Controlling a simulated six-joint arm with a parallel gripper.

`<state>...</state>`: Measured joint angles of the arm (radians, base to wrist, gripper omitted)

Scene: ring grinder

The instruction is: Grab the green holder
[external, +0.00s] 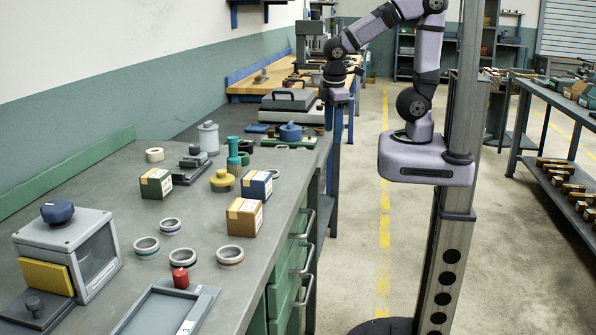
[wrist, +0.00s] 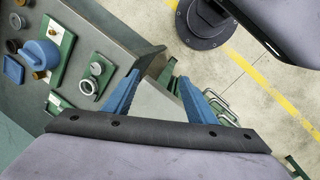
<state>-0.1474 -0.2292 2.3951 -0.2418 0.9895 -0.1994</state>
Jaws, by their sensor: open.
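A green upright holder (external: 234,158) with a narrowed neck stands on the grey workbench in the external view, beyond the yellow knobbed piece. I cannot tell it apart for sure in the wrist view. That view shows a flat green base (wrist: 92,82) carrying a metal ring and a small knob. My gripper (wrist: 158,80) is open and empty, its two blue fingers apart over the bench's edge. In the external view my gripper (external: 337,108) hangs beyond and right of the holder, clear of it; its fingers are hard to make out there.
A blue pot (external: 290,131) stands on a green plate, also seen in the wrist view (wrist: 40,54). Boxes (external: 244,217), loose rings (external: 230,256) and a grey machine housing (external: 70,252) occupy the near bench. Drawer handles stick out along the bench's right side; open floor lies beyond.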

